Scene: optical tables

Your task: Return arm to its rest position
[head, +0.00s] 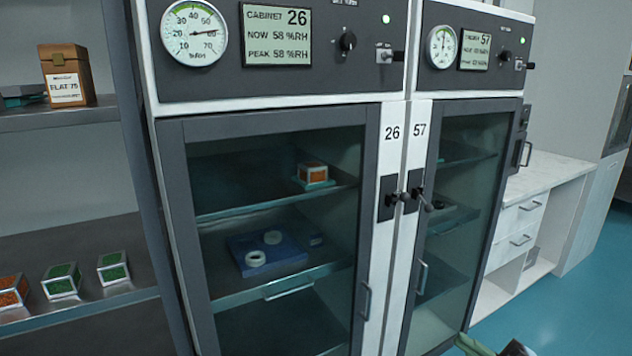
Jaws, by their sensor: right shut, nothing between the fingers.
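Only a small part of my right gripper (492,347) shows, at the bottom edge of the head view, right of centre. It is shut and empty, in front of the lower part of cabinet 57 and the floor, apart from the doors and handles. Most of it and the rest of its arm are cut off by the frame. My left gripper is out of view. Cabinet 26 (285,118) and cabinet 57 (470,103) stand side by side, and their glass doors look closed.
Door handles (366,300) and dark latches (390,198) stick out from the cabinet fronts. Inside cabinet 26, a blue tray (290,262) holds white rings. An open shelf (90,300) at left bears several small boxes. A white counter (550,175) stands at right beside clear teal floor (590,270).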

